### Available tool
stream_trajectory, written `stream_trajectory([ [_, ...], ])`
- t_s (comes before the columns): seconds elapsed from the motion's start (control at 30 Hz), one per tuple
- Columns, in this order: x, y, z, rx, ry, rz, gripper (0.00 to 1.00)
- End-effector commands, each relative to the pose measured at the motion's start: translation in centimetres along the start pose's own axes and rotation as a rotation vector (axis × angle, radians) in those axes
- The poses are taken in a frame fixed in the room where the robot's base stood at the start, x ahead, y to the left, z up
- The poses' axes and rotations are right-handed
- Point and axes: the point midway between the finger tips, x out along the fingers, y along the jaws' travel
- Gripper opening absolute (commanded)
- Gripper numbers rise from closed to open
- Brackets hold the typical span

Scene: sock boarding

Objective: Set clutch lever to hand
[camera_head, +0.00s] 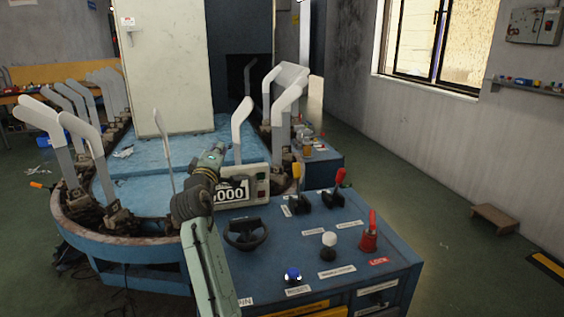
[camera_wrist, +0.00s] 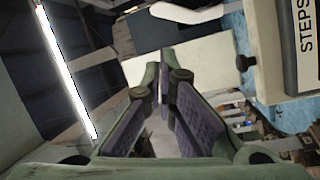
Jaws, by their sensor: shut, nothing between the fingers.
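The blue console (camera_head: 400,262) carries a yellow-handled lever (camera_head: 296,173) and a red-handled lever (camera_head: 340,178), both on black bases at its far edge. Their labels are too small to read, so I cannot tell which is the clutch lever. My gripper (camera_head: 213,154) is raised to the left of both levers, beyond the counter box and apart from them. In the wrist view my gripper (camera_wrist: 165,85) is shut and empty, its fingers close together. Neither lever is clear in the wrist view.
The counter box (camera_head: 258,185) stands close beside my wrist; its STEPS label (camera_wrist: 305,38) shows in the wrist view. A black handwheel (camera_head: 245,233), white knob (camera_head: 328,239), blue button (camera_head: 292,275) and red lock handle (camera_head: 371,235) are on the console. Upright sock forms (camera_head: 240,125) ring the machine.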

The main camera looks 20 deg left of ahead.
Motion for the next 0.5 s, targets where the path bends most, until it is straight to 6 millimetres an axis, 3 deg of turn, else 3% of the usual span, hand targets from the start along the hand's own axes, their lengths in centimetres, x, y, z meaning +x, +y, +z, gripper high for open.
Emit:
stream_trajectory([
  [0.03, 2.1, -0.7, 2.9, -0.097, -0.104, -0.051, 0.00],
  [0.1, 3.7, -2.3, 7.0, -0.230, -0.232, -0.123, 0.00],
  [0.2, 4.8, -4.1, 11.7, -0.379, -0.372, -0.220, 0.00],
  [0.33, 5.1, -5.4, 15.5, -0.499, -0.479, -0.305, 0.00],
  [0.5, 5.0, -6.0, 17.1, -0.549, -0.523, -0.343, 0.00],
])
